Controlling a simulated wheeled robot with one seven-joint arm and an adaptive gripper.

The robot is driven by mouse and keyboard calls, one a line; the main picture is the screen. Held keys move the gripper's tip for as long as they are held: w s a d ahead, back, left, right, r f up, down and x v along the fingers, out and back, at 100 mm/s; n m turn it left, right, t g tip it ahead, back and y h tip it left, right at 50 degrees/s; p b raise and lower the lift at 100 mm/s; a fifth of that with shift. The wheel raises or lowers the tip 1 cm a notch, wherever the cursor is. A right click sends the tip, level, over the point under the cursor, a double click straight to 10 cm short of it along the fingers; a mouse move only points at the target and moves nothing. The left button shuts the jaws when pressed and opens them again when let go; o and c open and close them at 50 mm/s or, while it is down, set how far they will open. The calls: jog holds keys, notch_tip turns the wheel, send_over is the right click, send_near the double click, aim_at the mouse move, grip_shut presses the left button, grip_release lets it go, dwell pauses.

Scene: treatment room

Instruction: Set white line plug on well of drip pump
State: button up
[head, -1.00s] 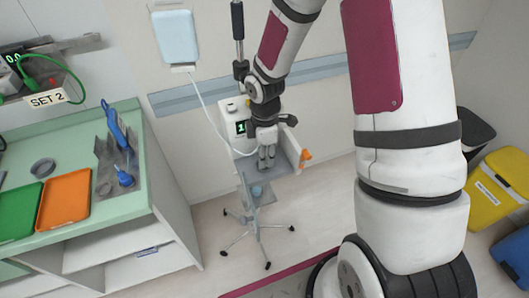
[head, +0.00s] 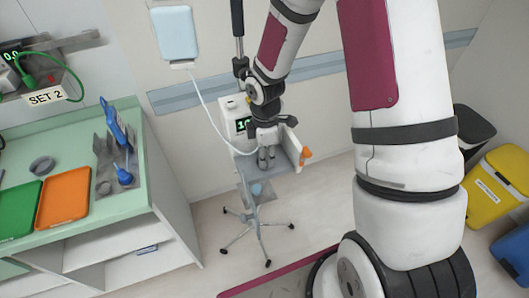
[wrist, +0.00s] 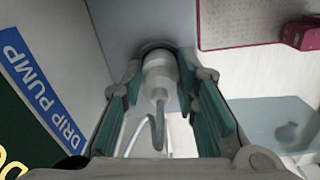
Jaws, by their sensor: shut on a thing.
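The drip pump (head: 233,106) is a pale box with a green-lit display on a wheeled stand; its "DRIP PUMP" label (wrist: 40,85) shows at the left of the wrist view. My gripper (head: 266,157) is low in front of the pump, over its grey shelf. In the wrist view my gripper (wrist: 160,75) is shut on the white line plug (wrist: 159,72), with the white line (wrist: 155,130) curling from its near end. The dark round rim of the well (wrist: 152,46) shows around the plug's far end. I cannot tell how deep the plug sits.
The white line runs up to a pale blue bag (head: 175,36) on the wall. An orange knob (head: 306,153) sticks out at the pump's right. A green counter (head: 155,150) with trays stands at the left. Yellow (head: 497,190) and blue bins stand at the right.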

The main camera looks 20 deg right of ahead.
jog(key=shift+f, duration=0.2)
dwell(0.7)
jog(key=o, duration=1.1)
jog(key=shift+r+p, duration=1.35)
jog(key=shift+r, duration=2.2)
